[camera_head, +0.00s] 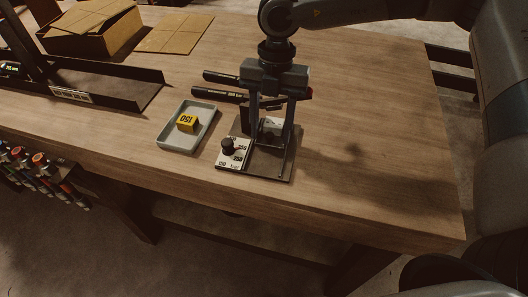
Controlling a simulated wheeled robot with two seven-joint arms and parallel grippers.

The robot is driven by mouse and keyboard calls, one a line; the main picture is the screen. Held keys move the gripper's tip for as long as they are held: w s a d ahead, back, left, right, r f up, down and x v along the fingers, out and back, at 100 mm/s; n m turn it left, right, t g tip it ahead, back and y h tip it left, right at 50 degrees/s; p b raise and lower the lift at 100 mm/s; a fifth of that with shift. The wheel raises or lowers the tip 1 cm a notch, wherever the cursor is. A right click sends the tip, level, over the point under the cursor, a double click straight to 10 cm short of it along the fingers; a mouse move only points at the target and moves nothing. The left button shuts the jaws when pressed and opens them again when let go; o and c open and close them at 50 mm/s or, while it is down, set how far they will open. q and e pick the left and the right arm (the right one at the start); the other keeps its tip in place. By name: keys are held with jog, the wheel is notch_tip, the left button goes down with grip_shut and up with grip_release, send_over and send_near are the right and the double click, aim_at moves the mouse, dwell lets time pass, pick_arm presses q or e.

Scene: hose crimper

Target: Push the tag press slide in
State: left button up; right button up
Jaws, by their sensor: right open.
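The tag press (280,172) stands near the front edge of the wooden table, with a dark base plate and a dark upright behind. A white dial plate with numbers and a black knob (227,146) is at its left front. A small grey block (273,127) shows on the press between my fingers; I cannot tell whether it is the slide. My right gripper (271,140) points down over the press, its two fingers apart on either side of that block. Contact cannot be made out. The gripper hides part of the press. My left gripper is not in view.
Two black bars (220,93) lie behind. A black rack (125,97), a cardboard box (88,44) and flat cardboard (175,33) are further left. The table's right side is clear.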

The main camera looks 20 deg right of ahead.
jog(key=shift+w+r+p, duration=0.1)
jog(key=shift+r+p, duration=0.25)
jog(key=shift+r, duration=0.6)
jog(key=shift+o, duration=0.7)
jog(key=shift+r, duration=0.25)
jog(key=shift+a+r, duration=0.2)
jog(key=shift+r, duration=0.25)
jog(key=shift+d+r+p, duration=0.2)
jog(key=shift+r+p, duration=0.2)
jog(key=shift+r, duration=0.3)
jog(key=shift+r+p, duration=0.65)
jog(key=shift+r, duration=1.5)
